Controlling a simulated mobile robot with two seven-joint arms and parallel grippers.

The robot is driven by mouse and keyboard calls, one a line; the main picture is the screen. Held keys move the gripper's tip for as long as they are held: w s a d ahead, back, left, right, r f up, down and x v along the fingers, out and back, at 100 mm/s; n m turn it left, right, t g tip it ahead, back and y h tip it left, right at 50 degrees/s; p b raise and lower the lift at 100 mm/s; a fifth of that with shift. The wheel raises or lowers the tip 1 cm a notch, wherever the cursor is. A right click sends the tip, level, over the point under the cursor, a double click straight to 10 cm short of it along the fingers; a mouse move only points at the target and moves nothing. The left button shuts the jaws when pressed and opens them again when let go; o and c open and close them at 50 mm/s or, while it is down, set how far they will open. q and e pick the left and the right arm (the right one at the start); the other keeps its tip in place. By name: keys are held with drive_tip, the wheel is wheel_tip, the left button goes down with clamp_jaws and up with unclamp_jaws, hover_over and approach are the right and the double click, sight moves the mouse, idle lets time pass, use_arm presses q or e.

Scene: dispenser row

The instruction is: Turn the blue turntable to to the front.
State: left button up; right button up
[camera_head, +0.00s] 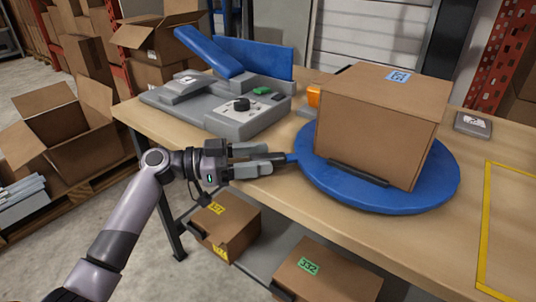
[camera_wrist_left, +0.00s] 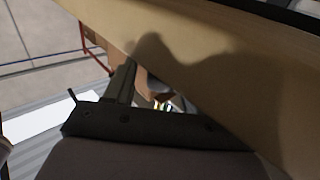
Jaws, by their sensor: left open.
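The blue turntable (camera_head: 440,191) is a round disc on the wooden table in the head view. A closed cardboard box (camera_head: 372,135) with a blue label stands on it, and a dark bar (camera_head: 358,174) lies along the box's lower front edge. A short blue tab (camera_head: 291,158) sticks out from the turntable's left edge. My left gripper (camera_head: 268,160) is open at this tab, its fingers pointing right along the table's front edge. A dark piece shows between the fingers; whether it touches them I cannot tell. The left wrist view shows no turntable.
A grey device (camera_head: 235,118) with a black knob and blue panels stands behind my left gripper. A yellow outlined area (camera_head: 484,240) marks the table at right. Boxes (camera_head: 228,225) lie on a shelf below. The wrist view shows the table edge (camera_wrist_left: 225,70) close by.

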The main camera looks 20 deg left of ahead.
use_arm(q)
drive_tip(key=shift+x, duration=1.2)
drive_tip(key=shift+c, duration=0.3)
clamp_jaws()
